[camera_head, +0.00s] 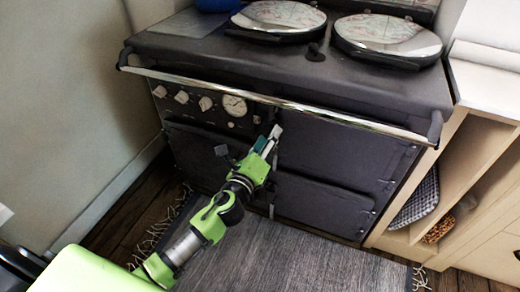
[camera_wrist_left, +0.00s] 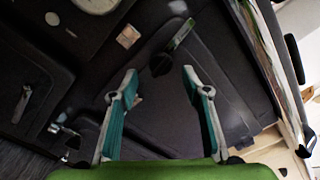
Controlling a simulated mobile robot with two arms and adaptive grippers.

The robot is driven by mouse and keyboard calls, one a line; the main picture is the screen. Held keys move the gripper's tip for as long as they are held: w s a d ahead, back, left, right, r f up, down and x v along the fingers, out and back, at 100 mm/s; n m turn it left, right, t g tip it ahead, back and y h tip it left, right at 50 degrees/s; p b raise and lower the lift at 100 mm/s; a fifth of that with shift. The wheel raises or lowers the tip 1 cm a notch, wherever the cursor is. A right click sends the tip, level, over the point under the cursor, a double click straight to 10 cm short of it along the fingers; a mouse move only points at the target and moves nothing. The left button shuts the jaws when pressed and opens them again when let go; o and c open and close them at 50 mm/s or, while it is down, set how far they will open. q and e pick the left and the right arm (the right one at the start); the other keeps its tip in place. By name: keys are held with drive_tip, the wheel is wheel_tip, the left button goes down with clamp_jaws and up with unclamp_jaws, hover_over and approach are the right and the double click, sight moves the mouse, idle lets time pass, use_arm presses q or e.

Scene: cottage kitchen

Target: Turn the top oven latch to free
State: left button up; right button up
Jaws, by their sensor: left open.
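The dark range cooker (camera_head: 240,62) stands ahead of me. My left gripper (camera_head: 273,136) is at its front, by the left edge of the upper right oven door (camera_head: 340,152). In the left wrist view my left gripper (camera_wrist_left: 160,76) is open, with its two teal-padded fingers apart. A latch (camera_wrist_left: 181,35) with a metal bar and a dark round knob shows on the dark front, just beyond and between the fingertips. No contact with it can be seen. In the head view the gripper hides most of this latch. My right gripper is not in view.
A chrome rail (camera_head: 300,108) runs across the cooker front above the gripper. Control knobs and a round gauge (camera_head: 235,105) are at upper left. Wooden shelving (camera_head: 450,190) stands right. A grey rug (camera_head: 290,262) covers the floor.

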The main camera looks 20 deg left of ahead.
use_arm(q)
drive_tip(key=s, duration=0.6)
drive_tip(key=shift+a, duration=0.2)
